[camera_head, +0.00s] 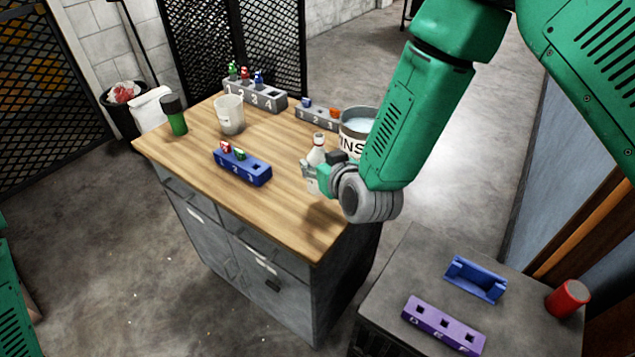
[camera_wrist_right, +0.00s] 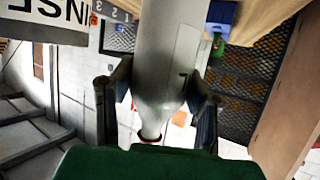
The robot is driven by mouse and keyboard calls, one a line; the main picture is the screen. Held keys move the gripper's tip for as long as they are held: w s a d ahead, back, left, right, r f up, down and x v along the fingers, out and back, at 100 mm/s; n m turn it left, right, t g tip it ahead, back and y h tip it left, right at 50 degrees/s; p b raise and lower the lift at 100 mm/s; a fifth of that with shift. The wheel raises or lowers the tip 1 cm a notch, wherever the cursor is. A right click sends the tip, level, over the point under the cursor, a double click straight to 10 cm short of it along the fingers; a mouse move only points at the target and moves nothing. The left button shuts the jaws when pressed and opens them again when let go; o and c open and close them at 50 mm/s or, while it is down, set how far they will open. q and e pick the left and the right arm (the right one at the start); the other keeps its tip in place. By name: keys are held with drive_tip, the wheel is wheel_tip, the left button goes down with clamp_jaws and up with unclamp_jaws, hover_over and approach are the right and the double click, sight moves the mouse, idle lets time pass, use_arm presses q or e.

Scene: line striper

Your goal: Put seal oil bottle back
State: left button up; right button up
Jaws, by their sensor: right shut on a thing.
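The pale grey seal oil bottle (camera_head: 318,152) has a narrow neck and a small reddish top. It is at the right part of the wooden worktop. My right gripper (camera_head: 325,174) is shut on it. In the right wrist view the bottle (camera_wrist_right: 167,60) lies between the two dark fingers of the right gripper (camera_wrist_right: 160,105), its neck pointing towards the palm. I cannot tell whether its base touches the worktop. My left gripper is not in view.
The worktop (camera_head: 190,155) holds a blue numbered rack (camera_head: 243,170), a white cup (camera_head: 230,115), a green bottle (camera_head: 174,118), two grey racks (camera_head: 255,97) (camera_head: 316,117) and a rinse bucket (camera_head: 357,125). A dark side table (camera_head: 400,270) bears a purple rack (camera_head: 443,326), blue holder (camera_head: 476,280) and red can (camera_head: 567,299).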

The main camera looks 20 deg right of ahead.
sight(315, 183)
drive_tip(key=shift+a+f, duration=0.55)
drive_tip(key=shift+f, duration=0.25)
wheel_tip(315, 183, down, 4)
drive_tip(key=shift+r, duration=0.25)
drive_tip(key=shift+d+f, duration=0.2)
drive_tip(key=shift+d, duration=0.4)
drive_tip(key=o, duration=1.2)
drive_tip(key=shift+f, duration=0.1)
drive_tip(key=shift+o, duration=0.4)
drive_tip(key=shift+a, duration=0.65)
drive_tip(key=shift+s+r, duration=0.2)
drive_tip(key=shift+s, duration=0.05)
drive_tip(key=d+v, duration=0.1)
drive_tip(key=v, duration=0.9)
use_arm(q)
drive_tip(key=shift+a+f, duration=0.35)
use_arm(e)
drive_tip(key=s+d+f+g, duration=0.3)
drive_tip(key=s+f+g, duration=0.1)
drive_tip(key=s, duration=0.5)
drive_tip(key=s+d+f+g+h, duration=0.1)
drive_tip(key=s+d+f+g, duration=0.2)
drive_tip(key=s+f, duration=0.4)
drive_tip(key=s+d+f+g, duration=0.4)
drive_tip(key=s+f+g, duration=0.1)
drive_tip(key=s, duration=0.6)
drive_tip(key=shift+f+m+g+h, duration=0.3)
drive_tip(key=shift+f+m+g, duration=0.1)
drive_tip(key=shift+f, duration=0.1)
